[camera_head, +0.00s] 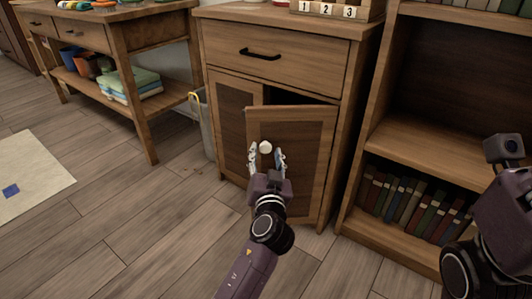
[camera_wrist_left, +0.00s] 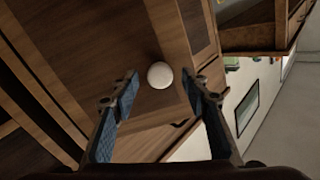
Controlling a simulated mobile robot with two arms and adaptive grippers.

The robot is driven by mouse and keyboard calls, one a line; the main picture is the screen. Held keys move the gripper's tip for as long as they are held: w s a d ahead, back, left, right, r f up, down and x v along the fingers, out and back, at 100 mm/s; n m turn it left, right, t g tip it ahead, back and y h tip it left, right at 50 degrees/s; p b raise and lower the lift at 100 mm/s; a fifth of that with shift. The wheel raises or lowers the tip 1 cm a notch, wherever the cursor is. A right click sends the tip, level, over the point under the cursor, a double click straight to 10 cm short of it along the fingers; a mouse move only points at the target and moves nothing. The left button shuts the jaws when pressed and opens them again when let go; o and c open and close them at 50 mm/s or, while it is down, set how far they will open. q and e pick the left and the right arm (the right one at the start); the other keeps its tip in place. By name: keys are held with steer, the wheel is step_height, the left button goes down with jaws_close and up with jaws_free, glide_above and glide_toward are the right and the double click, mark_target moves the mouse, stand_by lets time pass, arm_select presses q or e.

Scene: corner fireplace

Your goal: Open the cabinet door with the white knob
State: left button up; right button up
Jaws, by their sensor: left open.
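The cabinet (camera_head: 283,80) is brown wood with a drawer above two doors. Its right door (camera_head: 297,150) carries a round white knob (camera_head: 265,147) and stands partly open, with a dark gap above its top edge. The left door (camera_head: 234,115) looks shut. My left gripper (camera_head: 267,157) is open at the knob, with one finger on each side. In the left wrist view the white knob (camera_wrist_left: 160,75) lies just beyond and between the open fingertips (camera_wrist_left: 160,88); I cannot tell if they touch it. My right arm shows at the right edge, but its fingers are not visible.
A bookshelf (camera_head: 415,150) with a row of books (camera_head: 412,205) stands right of the cabinet. A grey bin (camera_head: 203,125) stands at its left, beside a wooden table (camera_head: 120,20). The wooden floor (camera_head: 130,220) in front is clear, with a pale rug (camera_head: 30,175) far left.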

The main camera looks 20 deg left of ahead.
arm_select(q)
steer(key=v, duration=0.6)
steer(key=shift+s+d, duration=0.2)
steer(key=shift+s, duration=0.15)
